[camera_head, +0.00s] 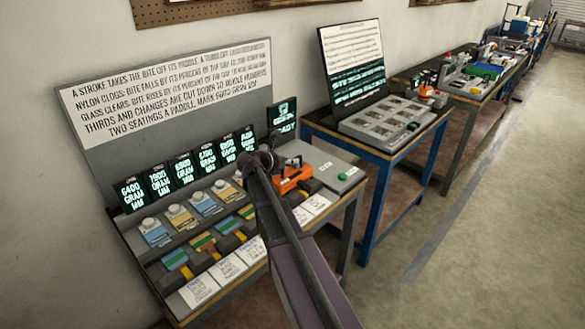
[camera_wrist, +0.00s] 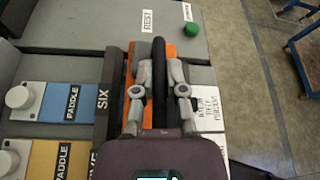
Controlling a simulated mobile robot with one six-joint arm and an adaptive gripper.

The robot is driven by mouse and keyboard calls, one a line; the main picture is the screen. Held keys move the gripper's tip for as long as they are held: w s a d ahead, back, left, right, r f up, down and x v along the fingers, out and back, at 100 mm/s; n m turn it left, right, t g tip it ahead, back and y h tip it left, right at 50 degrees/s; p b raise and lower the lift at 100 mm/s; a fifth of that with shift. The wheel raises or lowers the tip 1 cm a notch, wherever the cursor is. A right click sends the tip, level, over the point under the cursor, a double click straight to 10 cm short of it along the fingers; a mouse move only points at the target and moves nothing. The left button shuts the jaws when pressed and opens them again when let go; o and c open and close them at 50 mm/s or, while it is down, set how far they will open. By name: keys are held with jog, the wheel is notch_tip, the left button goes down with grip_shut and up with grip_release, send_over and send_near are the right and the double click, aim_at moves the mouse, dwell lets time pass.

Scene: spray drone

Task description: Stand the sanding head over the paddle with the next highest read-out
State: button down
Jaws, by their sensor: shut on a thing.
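The sanding head (camera_head: 294,178) is an orange block with a black handle (camera_wrist: 159,62), at the right end of the bench. My gripper (camera_wrist: 159,88) is shut on that handle, over the orange body; in the head view my gripper (camera_head: 262,160) partly hides it. The head is beside the REST label and the SIX label; I cannot tell whether it is lifted. Blue and tan paddles (camera_head: 155,232) (camera_wrist: 72,101) lie in a row to the left. Behind them stand dark read-outs (camera_head: 131,193); the leftmost reads 6400 gram mm. The rightmost ones are hard to read.
A large sign (camera_head: 170,90) stands behind the read-outs, with a small lit screen (camera_head: 283,115) to its right. White cards (camera_head: 199,290) line the front edge. A green button (camera_wrist: 191,27) is on the grey plate at right. A blue-framed table (camera_head: 375,150) stands further right, across a gap.

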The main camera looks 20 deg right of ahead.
aim_at(290, 171)
jog(key=shift+w, duration=0.15)
jog(key=shift+w+d+f, duration=0.15)
jog(key=shift+w+d, duration=0.15)
jog(key=shift+w, duration=0.45)
jog(key=shift+s+f+b, duration=0.15)
jog(key=shift+f+b, duration=1.5)
jog(key=shift+b, duration=0.2)
jog(key=c, duration=0.7)
grip_release()
jog(key=shift+f, duration=0.1)
jog(key=shift+s+a+r, duration=0.15)
jog(key=shift+a+r, duration=0.2)
jog(key=shift+a, duration=0.1)
jog(key=p+v, duration=0.4)
jog(key=v, duration=0.7)
jog(key=shift+p, duration=0.3)
